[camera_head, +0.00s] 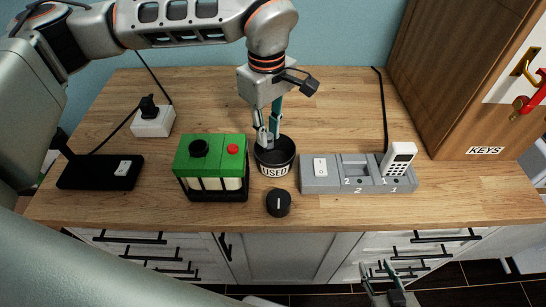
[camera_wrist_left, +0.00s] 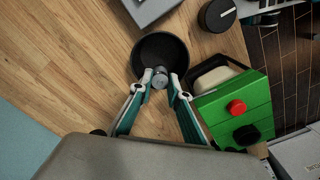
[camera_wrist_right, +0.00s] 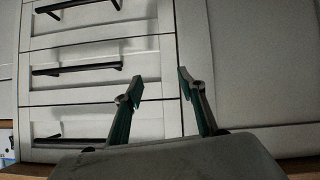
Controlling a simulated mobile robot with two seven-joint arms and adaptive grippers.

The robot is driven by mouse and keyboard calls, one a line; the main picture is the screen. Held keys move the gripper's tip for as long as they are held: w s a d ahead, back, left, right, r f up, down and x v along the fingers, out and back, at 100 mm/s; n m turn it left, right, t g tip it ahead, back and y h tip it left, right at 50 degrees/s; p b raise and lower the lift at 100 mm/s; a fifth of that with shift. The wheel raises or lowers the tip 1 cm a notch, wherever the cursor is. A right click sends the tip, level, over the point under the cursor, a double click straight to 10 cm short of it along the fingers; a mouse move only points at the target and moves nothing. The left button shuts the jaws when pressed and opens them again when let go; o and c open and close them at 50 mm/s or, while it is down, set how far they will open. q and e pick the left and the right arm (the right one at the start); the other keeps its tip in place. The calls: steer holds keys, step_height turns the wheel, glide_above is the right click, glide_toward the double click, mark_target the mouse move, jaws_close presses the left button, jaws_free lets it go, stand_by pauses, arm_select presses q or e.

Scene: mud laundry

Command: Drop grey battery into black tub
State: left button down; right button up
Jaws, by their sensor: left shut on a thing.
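The black tub (camera_head: 274,164), labelled "USED", stands on the wooden counter between the green box and the grey dock. It also shows in the left wrist view (camera_wrist_left: 150,46). My left gripper (camera_head: 266,138) points down over the tub. In the left wrist view its fingers (camera_wrist_left: 160,84) are shut on the small grey battery (camera_wrist_left: 160,76), which shows against the tub's inside. How deep the battery sits is hard to tell. My right gripper (camera_head: 384,274) hangs in front of the drawers, open and empty, as the right wrist view (camera_wrist_right: 157,85) shows.
A green-topped box (camera_head: 212,154) with a red button stands left of the tub. A black knob (camera_head: 279,203) lies in front. A grey dock (camera_head: 320,184) holding a white remote (camera_head: 398,158) is on the right. A key cabinet (camera_head: 470,80) stands at the far right.

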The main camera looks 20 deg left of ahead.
arm_select(q)
steer(key=c, duration=1.8)
jaws_free()
step_height(320, 180, up, 12)
